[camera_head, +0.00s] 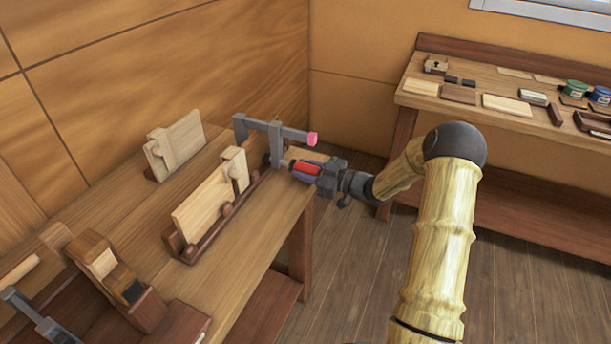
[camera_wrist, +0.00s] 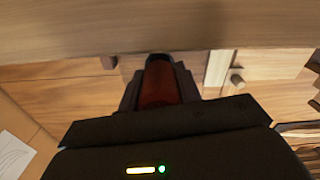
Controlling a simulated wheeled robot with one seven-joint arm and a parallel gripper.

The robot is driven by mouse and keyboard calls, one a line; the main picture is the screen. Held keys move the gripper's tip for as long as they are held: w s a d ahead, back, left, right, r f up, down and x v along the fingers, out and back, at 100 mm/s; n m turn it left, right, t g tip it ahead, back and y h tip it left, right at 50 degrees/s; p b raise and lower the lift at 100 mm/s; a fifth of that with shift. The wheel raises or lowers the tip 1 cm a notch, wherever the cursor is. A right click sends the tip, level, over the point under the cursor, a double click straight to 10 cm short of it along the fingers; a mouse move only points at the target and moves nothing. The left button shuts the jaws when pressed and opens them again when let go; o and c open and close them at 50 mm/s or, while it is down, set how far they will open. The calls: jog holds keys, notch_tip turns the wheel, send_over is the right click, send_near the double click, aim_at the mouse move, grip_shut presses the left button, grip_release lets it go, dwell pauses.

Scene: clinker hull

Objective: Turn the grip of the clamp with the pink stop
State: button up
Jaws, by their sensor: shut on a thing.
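The grey clamp (camera_head: 277,143) stands at the far end of the near workbench, its bar pointing right. A pink stop (camera_head: 312,139) caps the bar's right end. The clamp's red grip (camera_head: 306,169) sits below the bar, at the bench's right edge. My gripper (camera_head: 308,171) is shut on the red grip, reaching in from the right. In the wrist view the red grip (camera_wrist: 159,84) shows between the dark fingers. The clamp's frame and the pink stop cannot be made out in the wrist view.
Light boards (camera_head: 212,195) stand in a dark wooden rack beside the clamp. Another board (camera_head: 175,145) stands behind. A wooden plane (camera_head: 110,270) and another clamp (camera_head: 40,318) lie at lower left. A second bench (camera_head: 470,105) with tins and blocks stands at right. Open floor lies between.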

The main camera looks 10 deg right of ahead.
jog(key=n+b, duration=0.3)
jog(key=shift+f+n+b, duration=0.35)
jog(key=shift+n+b, duration=0.05)
jog(key=n+b, duration=0.3)
jog(key=b, duration=0.1)
jog(key=shift+n, duration=0.3)
jog(key=n+b, duration=0.3)
jog(key=b, duration=0.2)
jog(key=shift+n, duration=0.3)
jog(key=n+b, duration=0.4)
jog(key=b, duration=0.3)
jog(key=shift+f+n, duration=0.1)
jog(key=shift+n, duration=0.2)
jog(key=n+b, duration=0.6)
jog(key=b, duration=0.4)
jog(key=n+b, duration=0.3)
jog(key=shift+r, duration=0.25)
jog(key=shift+r+n+b, duration=0.15)
jog(key=shift+n+b, duration=0.35)
jog(key=shift+b, duration=0.25)
jog(key=shift+r, duration=0.1)
